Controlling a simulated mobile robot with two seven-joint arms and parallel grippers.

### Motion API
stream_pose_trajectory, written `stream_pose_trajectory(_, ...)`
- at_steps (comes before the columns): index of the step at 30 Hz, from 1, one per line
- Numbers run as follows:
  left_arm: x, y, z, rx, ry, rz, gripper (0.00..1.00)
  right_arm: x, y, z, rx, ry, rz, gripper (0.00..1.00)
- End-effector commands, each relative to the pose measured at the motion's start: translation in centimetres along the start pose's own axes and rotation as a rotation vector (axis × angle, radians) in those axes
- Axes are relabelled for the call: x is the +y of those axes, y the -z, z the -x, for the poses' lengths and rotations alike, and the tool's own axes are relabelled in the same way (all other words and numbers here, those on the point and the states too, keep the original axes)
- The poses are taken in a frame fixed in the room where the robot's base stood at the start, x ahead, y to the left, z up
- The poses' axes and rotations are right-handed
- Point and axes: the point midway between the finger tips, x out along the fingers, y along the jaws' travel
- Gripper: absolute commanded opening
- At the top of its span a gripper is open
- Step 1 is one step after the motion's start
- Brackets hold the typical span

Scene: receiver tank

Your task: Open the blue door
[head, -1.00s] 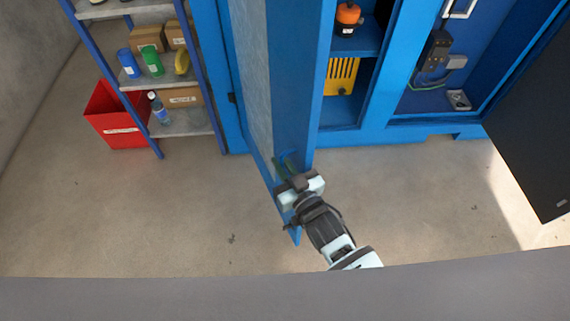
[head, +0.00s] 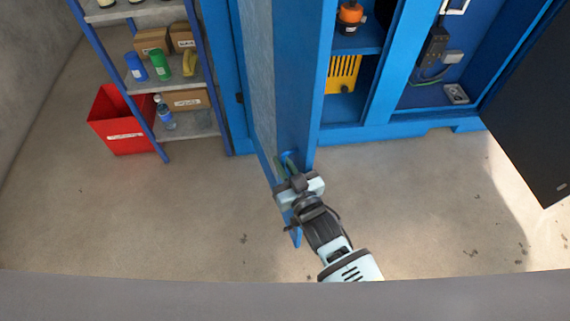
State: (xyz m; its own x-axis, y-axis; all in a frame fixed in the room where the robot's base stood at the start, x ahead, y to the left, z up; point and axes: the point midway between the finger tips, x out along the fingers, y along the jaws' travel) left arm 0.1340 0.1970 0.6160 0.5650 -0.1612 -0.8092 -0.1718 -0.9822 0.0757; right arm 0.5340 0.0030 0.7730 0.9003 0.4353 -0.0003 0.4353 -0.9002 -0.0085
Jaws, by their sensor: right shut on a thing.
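The blue door (head: 296,80) stands swung out from the blue cabinet (head: 385,95), seen nearly edge-on in the head view. The cabinet's shelves show to the right of it. My right gripper (head: 292,178) is at the door's outer edge, low in the picture. It is shut on the door's handle, a small green and blue part (head: 286,162) that is mostly hidden by the gripper. My left gripper is not in view.
A shelf rack (head: 160,75) with cans, boxes and a bottle stands left of the door, beside a red bin (head: 122,125). A dark door panel (head: 530,110) stands open at the right. The floor (head: 400,205) in front of the cabinet is clear.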

Motion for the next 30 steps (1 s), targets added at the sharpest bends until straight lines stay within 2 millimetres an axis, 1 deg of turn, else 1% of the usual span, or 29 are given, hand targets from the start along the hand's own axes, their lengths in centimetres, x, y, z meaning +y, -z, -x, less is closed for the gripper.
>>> stream_pose_trajectory(19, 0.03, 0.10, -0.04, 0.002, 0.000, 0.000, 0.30, -0.06, 0.04, -0.18, 0.001, 0.000, 0.001, 0.00)
stream_pose_trajectory(20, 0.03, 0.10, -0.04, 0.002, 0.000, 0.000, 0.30, -0.06, 0.04, -0.18, 0.001, 0.000, 0.001, 0.13)
stream_pose_trajectory(21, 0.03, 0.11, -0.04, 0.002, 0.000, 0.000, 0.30, -0.06, 0.04, -0.17, 0.001, 0.000, 0.001, 0.15)
stream_pose_trajectory(30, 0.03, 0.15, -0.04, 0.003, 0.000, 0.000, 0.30, -0.06, 0.00, 0.07, 0.000, 0.000, 0.000, 0.15)
